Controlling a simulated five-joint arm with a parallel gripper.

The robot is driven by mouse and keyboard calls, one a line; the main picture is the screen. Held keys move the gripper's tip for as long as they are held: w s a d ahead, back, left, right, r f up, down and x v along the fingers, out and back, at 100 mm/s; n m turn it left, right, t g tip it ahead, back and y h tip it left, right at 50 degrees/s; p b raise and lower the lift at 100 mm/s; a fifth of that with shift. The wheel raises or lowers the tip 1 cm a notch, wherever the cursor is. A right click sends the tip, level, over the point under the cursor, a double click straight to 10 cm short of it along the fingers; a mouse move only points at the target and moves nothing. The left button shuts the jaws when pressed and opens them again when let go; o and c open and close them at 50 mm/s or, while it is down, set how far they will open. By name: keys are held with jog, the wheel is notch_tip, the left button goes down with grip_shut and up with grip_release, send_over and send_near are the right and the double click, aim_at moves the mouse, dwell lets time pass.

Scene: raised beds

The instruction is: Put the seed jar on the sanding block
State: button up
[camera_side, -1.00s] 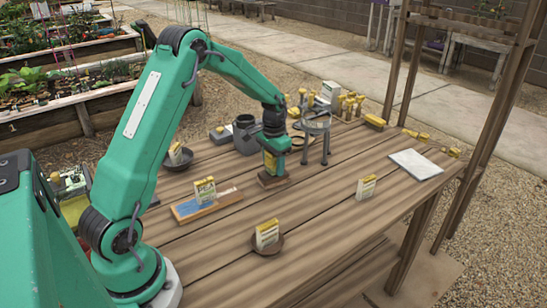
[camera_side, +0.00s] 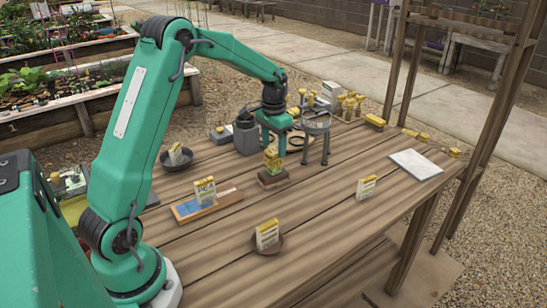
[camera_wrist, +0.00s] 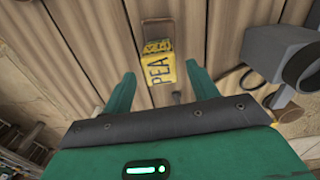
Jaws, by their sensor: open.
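The seed jar (camera_side: 272,161) is yellow and stands upright on the brown sanding block (camera_side: 273,181) near the middle of the table. In the wrist view the jar (camera_wrist: 160,72) shows a "PEA" label, and part of the block (camera_wrist: 157,30) shows beyond it. My gripper (camera_side: 274,146) is open, pointing down just above the jar. In the wrist view its green fingers (camera_wrist: 159,78) are spread, one on each side of the jar, with gaps between.
A metal ring stand (camera_side: 316,135) is close on the right of my gripper, and a grey can (camera_side: 246,135) is close on the left. The right front table is mostly clear.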

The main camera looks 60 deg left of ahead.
jog(key=shift+r, duration=2.75)
jog(key=shift+s+d+r, duration=0.15)
jog(key=shift+d+r, duration=0.15)
jog(key=shift+r, duration=0.05)
jog(key=s+d+r+t, duration=0.3)
jog(key=s+d+r, duration=0.6)
jog(key=s+d, duration=0.1)
jog(key=s+d+f+t, duration=0.1)
jog(key=s+d, duration=0.2)
jog(key=s, duration=0.4)
jog(key=s+d+t, duration=0.1)
jog(key=s+d, duration=0.2)
jog(key=s, duration=0.4)
jog(key=shift+s+d+f+m+t, duration=0.15)
jog(key=shift+d+f+m+t, duration=0.05)
jog(key=shift+f+m+t, duration=0.15)
